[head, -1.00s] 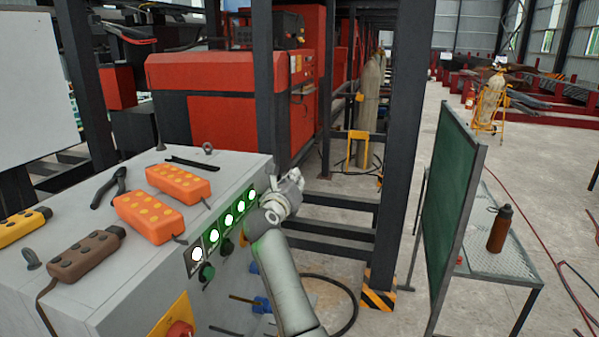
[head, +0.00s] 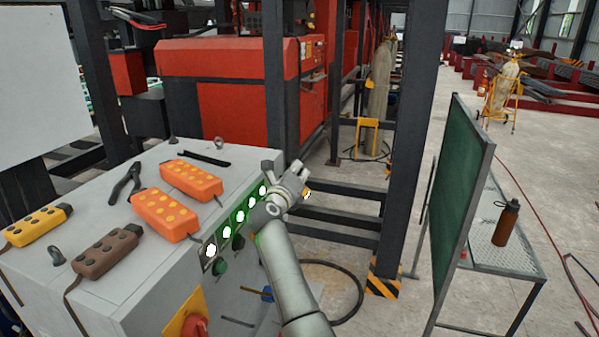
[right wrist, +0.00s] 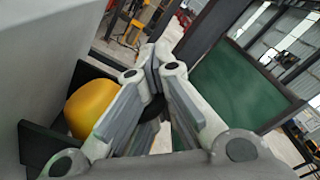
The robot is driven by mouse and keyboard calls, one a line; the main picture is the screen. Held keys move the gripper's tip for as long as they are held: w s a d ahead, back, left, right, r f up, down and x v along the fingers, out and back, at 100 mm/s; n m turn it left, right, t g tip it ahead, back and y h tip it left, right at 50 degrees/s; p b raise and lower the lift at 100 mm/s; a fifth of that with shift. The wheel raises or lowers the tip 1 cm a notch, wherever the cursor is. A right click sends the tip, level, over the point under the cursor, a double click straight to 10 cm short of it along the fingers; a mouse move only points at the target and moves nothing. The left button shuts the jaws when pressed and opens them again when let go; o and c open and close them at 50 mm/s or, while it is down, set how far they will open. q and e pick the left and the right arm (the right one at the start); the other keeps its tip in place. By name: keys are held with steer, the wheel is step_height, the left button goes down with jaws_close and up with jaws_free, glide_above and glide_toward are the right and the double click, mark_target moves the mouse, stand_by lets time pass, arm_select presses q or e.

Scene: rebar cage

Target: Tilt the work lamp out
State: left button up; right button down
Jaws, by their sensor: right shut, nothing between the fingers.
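My right gripper (head: 300,168) is beside the right side of the grey cabinet, past its row of lit buttons. The right wrist view shows its fingers (right wrist: 152,62) shut with nothing between them. A rounded yellow part (right wrist: 90,108), likely the work lamp, sits in a dark bracket left of the fingers. A finger partly covers its right side, and I cannot tell whether they touch. In the head view a small yellow-orange patch (head: 307,193) shows beside the gripper; it may be the same part. My left gripper is out of view.
The grey cabinet (head: 100,215) carries orange (head: 165,214), brown (head: 100,250) and yellow (head: 37,226) pendants and pliers (head: 126,184). A dark post (head: 408,150) stands right of the gripper. A green board (head: 462,190) and a mesh table (head: 490,257) with a bottle (head: 506,223) stand farther right.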

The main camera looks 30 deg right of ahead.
steer(key=c, duration=1.8)
jaws_free()
steer(key=shift+c, duration=0.2)
steer(key=shift+a, duration=0.15)
steer(key=v, duration=0.7)
steer(key=shift+s+a+f, duration=0.1)
steer(key=shift+s, duration=0.05)
